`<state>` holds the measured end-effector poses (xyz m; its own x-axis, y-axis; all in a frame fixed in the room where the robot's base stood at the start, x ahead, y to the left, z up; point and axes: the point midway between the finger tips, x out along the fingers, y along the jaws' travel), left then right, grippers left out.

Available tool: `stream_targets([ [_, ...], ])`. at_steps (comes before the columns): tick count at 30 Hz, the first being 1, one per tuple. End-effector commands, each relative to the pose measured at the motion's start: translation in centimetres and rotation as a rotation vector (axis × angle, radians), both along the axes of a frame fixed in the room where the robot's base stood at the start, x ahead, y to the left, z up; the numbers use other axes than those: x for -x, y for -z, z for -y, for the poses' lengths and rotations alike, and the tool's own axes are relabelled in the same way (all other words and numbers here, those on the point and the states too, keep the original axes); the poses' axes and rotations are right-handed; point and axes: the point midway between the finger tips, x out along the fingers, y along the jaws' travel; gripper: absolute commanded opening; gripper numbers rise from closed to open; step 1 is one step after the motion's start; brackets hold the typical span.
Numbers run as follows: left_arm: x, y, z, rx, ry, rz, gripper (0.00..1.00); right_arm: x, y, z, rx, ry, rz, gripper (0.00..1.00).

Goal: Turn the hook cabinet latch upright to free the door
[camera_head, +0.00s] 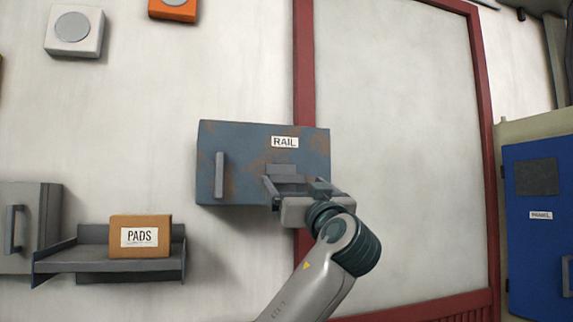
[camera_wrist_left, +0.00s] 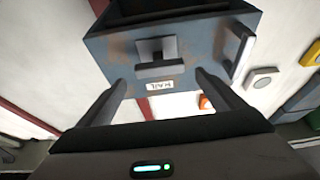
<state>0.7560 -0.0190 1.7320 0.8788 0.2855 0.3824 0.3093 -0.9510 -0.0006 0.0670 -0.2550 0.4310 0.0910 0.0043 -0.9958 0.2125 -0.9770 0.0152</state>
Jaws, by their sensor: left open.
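The blue-grey, rust-marked cabinet (camera_head: 245,150) labelled RAIL hangs on the wall in the middle of the head view. Its grey latch (camera_head: 281,169) sits below the label, partly hidden by my left gripper (camera_head: 294,188). In the left wrist view, where the label is upside down, the latch (camera_wrist_left: 156,50) shows as a plate with a bar lying crosswise. The cabinet door (camera_wrist_left: 205,50) looks shut. My left gripper (camera_wrist_left: 160,80) is open and empty, its fingers spread to either side of the latch; I cannot tell if they touch it. My right gripper is out of view.
A vertical grey handle (camera_head: 219,175) is on the cabinet's left side. A shelf (camera_head: 75,266) with an orange PADS box (camera_head: 140,248) is at lower left. Red framing (camera_head: 303,60) runs behind the cabinet. A blue cabinet (camera_head: 535,220) stands at far right.

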Motion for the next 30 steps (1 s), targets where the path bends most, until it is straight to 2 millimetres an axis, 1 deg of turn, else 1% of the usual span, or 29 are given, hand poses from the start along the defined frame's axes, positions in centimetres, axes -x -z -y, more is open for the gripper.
stream_targets([
  [1,-0.8,-0.9,-0.3,-0.002,-0.003,-0.002,0.89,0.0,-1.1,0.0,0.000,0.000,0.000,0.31],
  [3,-1.7,-1.3,-0.6,-0.002,-0.004,-0.001,0.89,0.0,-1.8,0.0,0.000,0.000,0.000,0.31],
  [7,-3.4,-1.9,-1.2,-0.001,-0.003,-0.003,0.89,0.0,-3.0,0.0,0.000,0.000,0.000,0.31],
  [12,-5.0,-2.4,-1.7,-0.001,-0.003,-0.001,0.89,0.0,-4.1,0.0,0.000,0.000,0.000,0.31],
  [18,-5.9,-2.6,-1.9,0.000,-0.001,-0.001,0.89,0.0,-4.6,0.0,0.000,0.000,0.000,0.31],
  [27,-6.0,-2.5,-2.0,0.000,-0.001,0.000,0.89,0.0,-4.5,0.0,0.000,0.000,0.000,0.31],
  [28,-6.0,-2.5,-2.0,0.000,-0.001,0.000,0.87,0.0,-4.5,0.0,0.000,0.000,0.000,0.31],
  [29,-6.0,-2.5,-2.0,0.000,-0.001,0.000,0.80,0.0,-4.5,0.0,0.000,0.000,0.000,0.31],
  [30,-6.0,-2.5,-2.0,0.000,-0.001,0.000,0.70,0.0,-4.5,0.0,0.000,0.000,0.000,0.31],
])
